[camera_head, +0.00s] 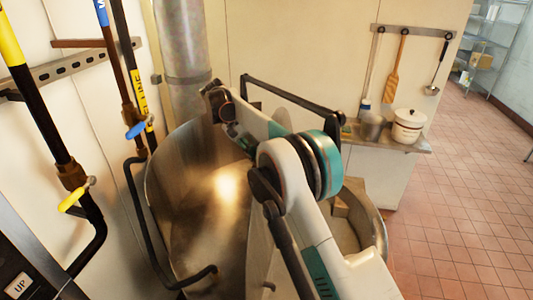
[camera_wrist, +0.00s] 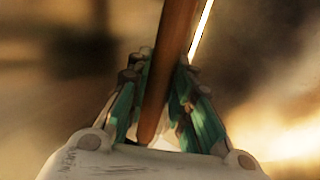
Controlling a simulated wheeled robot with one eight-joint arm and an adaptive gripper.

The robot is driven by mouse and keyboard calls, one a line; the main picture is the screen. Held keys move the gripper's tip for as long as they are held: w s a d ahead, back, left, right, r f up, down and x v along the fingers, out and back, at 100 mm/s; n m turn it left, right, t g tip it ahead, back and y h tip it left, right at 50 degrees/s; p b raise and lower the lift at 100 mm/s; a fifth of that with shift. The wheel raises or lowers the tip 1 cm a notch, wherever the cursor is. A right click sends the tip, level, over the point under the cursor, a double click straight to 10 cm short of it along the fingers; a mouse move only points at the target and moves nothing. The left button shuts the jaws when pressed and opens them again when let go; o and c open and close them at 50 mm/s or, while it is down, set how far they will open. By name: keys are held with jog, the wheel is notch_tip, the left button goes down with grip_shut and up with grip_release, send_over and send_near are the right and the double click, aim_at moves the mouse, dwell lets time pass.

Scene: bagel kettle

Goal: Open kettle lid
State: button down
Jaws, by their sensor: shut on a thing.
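My gripper (camera_head: 217,103) is at the upper edge of this steel surface. In the wrist view my gripper (camera_wrist: 160,78) is shut on a slanting brown bar (camera_wrist: 176,35). Which part the bar belongs to is not clear. The gripped spot is too small to see in the head view.
A black bar (camera_head: 290,97) runs behind my arm. Black pipes with a yellow valve handle (camera_head: 76,194) and a blue one (camera_head: 138,130) stand left. A shelf (camera_head: 400,142) holds a white pot (camera_head: 408,126). The tiled floor (camera_head: 460,230) at right is clear.

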jog(key=shift+w+a+f, duration=0.1)
jog(key=shift+a+f, duration=0.2)
jog(key=shift+a, duration=0.2)
jog(key=c, duration=1.7)
grip_release()
jog(key=shift+o, duration=1.4)
jog(key=shift+w+f, duration=0.1)
jog(key=shift+w, duration=0.15)
notch_tip(320, 180, up, 10)
jog(key=shift+s, duration=0.15)
jog(key=shift+r, duration=0.2)
